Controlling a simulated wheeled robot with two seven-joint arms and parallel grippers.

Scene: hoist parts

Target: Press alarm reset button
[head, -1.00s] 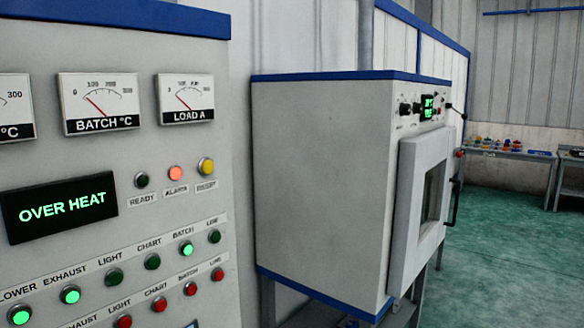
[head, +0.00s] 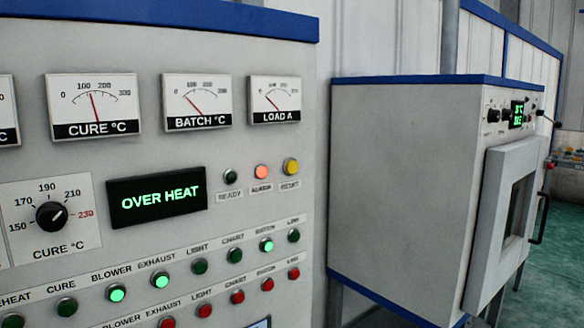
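The yellow reset button (head: 290,166) sits at the right end of a short row on the grey control panel (head: 235,60), above a small label that seems to read RESET. Left of it are the lit orange-red alarm lamp (head: 261,171) and the dark green ready lamp (head: 230,176). The display (head: 157,195) reads OVER HEAT in green. Neither of my grippers shows in the head view.
Below the display run rows of green buttons (head: 201,266) and red buttons (head: 204,310), a few green ones lit. A cure dial (head: 51,215) is at left. A grey oven cabinet (head: 400,180) with a door stands right of the panel. Green floor (head: 548,270) is open at far right.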

